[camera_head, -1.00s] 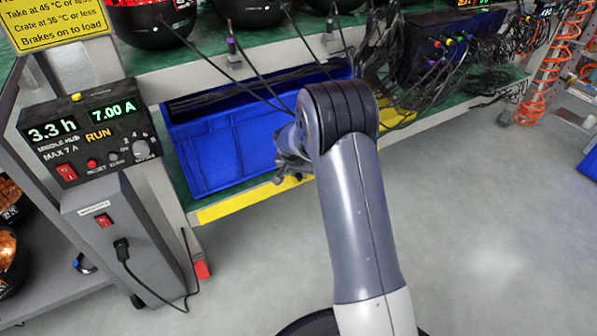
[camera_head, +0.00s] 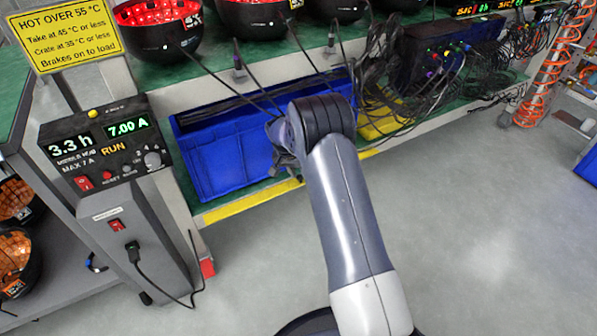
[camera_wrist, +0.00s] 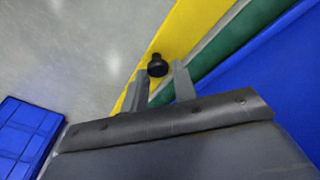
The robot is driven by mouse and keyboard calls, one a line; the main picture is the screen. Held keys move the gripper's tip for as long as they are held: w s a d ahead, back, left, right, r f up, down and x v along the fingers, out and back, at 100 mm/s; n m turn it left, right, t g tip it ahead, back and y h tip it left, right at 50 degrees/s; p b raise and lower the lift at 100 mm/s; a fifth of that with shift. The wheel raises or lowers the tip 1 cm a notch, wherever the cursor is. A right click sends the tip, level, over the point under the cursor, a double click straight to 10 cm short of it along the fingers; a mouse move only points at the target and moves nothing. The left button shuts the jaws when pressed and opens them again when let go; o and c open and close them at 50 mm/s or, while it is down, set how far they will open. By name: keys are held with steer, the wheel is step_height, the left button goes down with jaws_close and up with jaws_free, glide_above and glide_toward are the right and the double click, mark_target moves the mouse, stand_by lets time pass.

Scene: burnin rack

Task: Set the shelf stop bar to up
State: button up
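The yellow stop bar (camera_head: 240,206) runs along the front edge of the lower shelf, below the front wall of the blue crate (camera_head: 222,160). It sits low and does not cover the crate's front. In the wrist view the yellow bar (camera_wrist: 185,35) runs diagonally, with a black round knob (camera_wrist: 157,66) on it. My gripper (camera_wrist: 160,86) is open, its two grey fingers apart and pointing at the bar. The knob shows between and just beyond the fingertips; I cannot tell whether they touch it. In the head view my gripper (camera_head: 284,160) is partly hidden by my arm.
Cables hang over the crate. Helmet-like units (camera_head: 160,28) sit on the upper shelf.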

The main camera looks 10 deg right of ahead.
mark_target(290, 185)
steer(key=o, duration=0.4)
steer(key=p+v, duration=0.3)
steer(key=v, duration=0.7)
steer(key=shift+a+r+p, duration=0.1)
steer(key=shift+r+p, duration=0.2)
steer(key=shift+r, duration=0.1)
steer(key=shift+c, duration=0.3)
